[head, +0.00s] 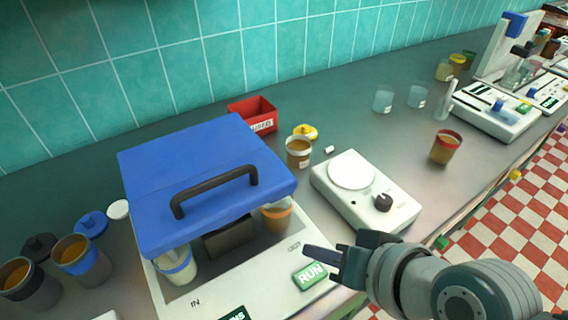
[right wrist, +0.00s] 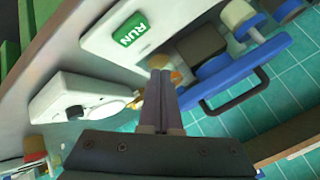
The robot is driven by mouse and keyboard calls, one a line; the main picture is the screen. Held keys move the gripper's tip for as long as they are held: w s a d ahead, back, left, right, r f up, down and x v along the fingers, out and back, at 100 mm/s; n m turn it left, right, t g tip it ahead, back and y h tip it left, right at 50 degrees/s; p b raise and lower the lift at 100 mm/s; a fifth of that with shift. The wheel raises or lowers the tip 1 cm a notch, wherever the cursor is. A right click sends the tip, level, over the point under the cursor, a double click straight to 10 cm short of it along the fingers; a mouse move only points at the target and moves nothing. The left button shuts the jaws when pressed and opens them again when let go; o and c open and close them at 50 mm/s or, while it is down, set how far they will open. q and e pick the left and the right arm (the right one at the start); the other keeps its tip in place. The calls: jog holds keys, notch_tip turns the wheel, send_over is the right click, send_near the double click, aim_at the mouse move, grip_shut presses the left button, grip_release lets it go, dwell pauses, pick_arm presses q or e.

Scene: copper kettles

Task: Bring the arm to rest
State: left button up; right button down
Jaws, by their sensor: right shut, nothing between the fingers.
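My right gripper (head: 312,252) comes in from the lower right in the head view, over the front of a white machine, close to its green RUN button (head: 310,276). In the right wrist view its two dark fingers (right wrist: 160,74) lie together, with nothing between them. The RUN button (right wrist: 129,29) shows just beyond and left of the fingertips there. I cannot tell whether the fingertips touch the machine. My left gripper is not in view.
The machine has a blue lid (head: 205,170) with a dark handle, with cups beneath it. A white hotplate-like device (head: 365,189) stands right of it. A red bin (head: 253,115) and several cups stand around. The tiled wall closes the back; the counter edge runs along the right.

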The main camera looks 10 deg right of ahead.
dwell(0.5)
jog(key=shift+s+r, duration=0.1)
jog(key=s+d+r+n+g+h+p, duration=0.1)
jog(key=s+d+r+n+g+h, duration=0.2)
jog(key=s+r, duration=0.4)
jog(key=s+d+r+n+g+h, duration=0.1)
jog(key=s+d+r+n+g, duration=0.15)
jog(key=s+d+r, duration=0.4)
jog(key=w+a+p+v, duration=0.1)
jog(key=w+p+v, duration=0.1)
jog(key=p+v, duration=1.3)
jog(key=w+r+p+v, duration=0.1)
jog(key=w+p+v, duration=0.2)
jog(key=p+v, duration=1.1)
jog(key=r+t+p, duration=0.1)
jog(key=p, duration=0.2)
jog(key=shift+w+a+p, duration=0.2)
jog(key=shift+a+p, duration=0.15)
